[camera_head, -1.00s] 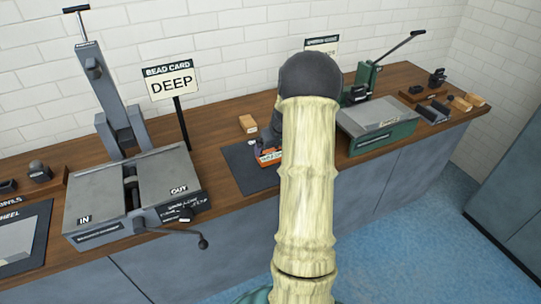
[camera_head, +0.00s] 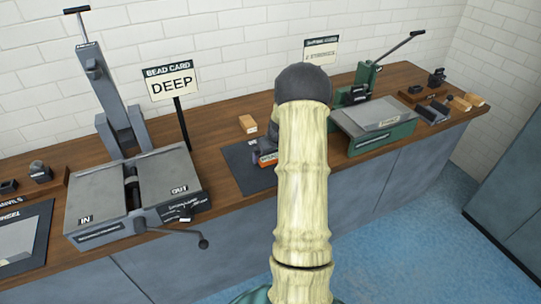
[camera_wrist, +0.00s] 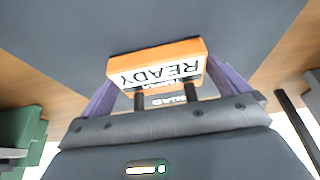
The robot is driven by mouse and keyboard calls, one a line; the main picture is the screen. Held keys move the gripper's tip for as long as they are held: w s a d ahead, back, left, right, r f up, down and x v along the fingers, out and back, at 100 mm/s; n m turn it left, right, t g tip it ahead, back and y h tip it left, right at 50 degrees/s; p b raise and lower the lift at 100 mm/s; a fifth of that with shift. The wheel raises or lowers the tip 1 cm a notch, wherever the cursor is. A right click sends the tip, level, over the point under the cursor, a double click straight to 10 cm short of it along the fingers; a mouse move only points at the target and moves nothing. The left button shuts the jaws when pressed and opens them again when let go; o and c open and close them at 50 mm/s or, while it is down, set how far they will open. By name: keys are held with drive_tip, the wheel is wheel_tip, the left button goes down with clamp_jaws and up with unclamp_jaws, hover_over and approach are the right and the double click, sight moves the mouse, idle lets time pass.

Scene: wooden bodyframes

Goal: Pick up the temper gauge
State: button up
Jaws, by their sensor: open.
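An orange block with a white label reading READY, apparently the temper gauge, lies on a dark mat. It shows in the head view (camera_head: 267,159), partly hidden by my arm, and in the wrist view (camera_wrist: 199,49). My gripper (camera_wrist: 162,78) has its two purple fingers spread on either side of the block in the wrist view. The block sits between or just beyond the fingertips; I cannot tell whether they touch it. A second, darker label below READY is too unclear to read fully.
The dark mat (camera_head: 240,172) lies on the wooden bench. A grey press with a DEEP card (camera_head: 171,84) stands left, and a green machine (camera_head: 378,122) stands right. A small wooden block (camera_head: 248,124) lies behind the mat. Blue floor is open in front.

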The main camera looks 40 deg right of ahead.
drive_tip(key=shift+c, duration=0.4)
drive_tip(key=c, duration=0.8)
drive_tip(key=shift+r, duration=0.1)
wheel_tip(320, 180, up, 10)
drive_tip(key=shift+f, duration=0.1)
drive_tip(key=shift+a, duration=0.1)
